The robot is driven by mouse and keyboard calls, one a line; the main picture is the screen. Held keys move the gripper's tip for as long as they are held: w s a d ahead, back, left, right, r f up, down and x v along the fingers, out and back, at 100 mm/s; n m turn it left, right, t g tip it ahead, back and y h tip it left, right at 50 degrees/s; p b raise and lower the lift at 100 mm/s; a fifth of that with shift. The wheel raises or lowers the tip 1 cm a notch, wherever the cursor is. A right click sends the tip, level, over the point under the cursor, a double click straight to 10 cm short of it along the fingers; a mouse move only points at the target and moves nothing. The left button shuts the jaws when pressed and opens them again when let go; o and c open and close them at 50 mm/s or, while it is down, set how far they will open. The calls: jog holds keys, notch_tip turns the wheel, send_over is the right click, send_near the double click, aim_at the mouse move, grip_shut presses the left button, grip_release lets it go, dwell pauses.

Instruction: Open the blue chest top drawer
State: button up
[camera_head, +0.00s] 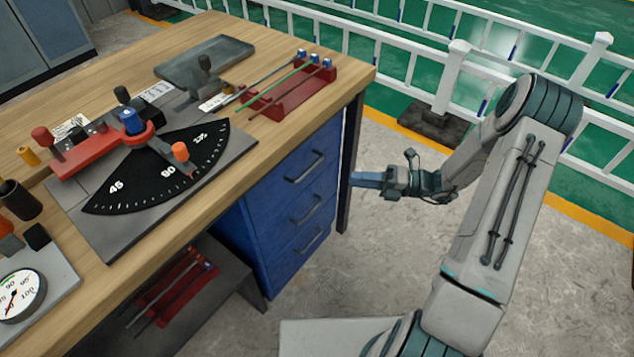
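The blue chest (262,228) stands under the right end of the wooden workbench, with several drawers stacked in its front. The top drawer (290,167) is closed and has a dark bar handle (305,167). My gripper (358,179) is to the right of the chest, beyond the dark table leg, and points left toward it. It is apart from the top handle. The fingers look small and seen side-on, so I cannot tell whether they are open or shut. Nothing shows in them.
The workbench (330,92) overhangs the chest, and its dark leg (349,165) stands between chest and gripper. A protractor bender (160,175) and a red rod rack (290,98) lie on top. A white railing (455,70) runs behind my arm.

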notch_tip(320, 180, down, 6)
jog(key=w+d+m+t+y+b, duration=0.1)
jog(key=w+d+m+t+b, duration=0.1)
jog(key=m+t, duration=0.25)
jog(key=x, duration=1.4)
jog(key=shift+s+g, duration=0.3)
jog(key=shift+g, duration=0.15)
jog(key=shift+r+m, duration=0.1)
jog(key=shift+m, duration=0.15)
grip_shut()
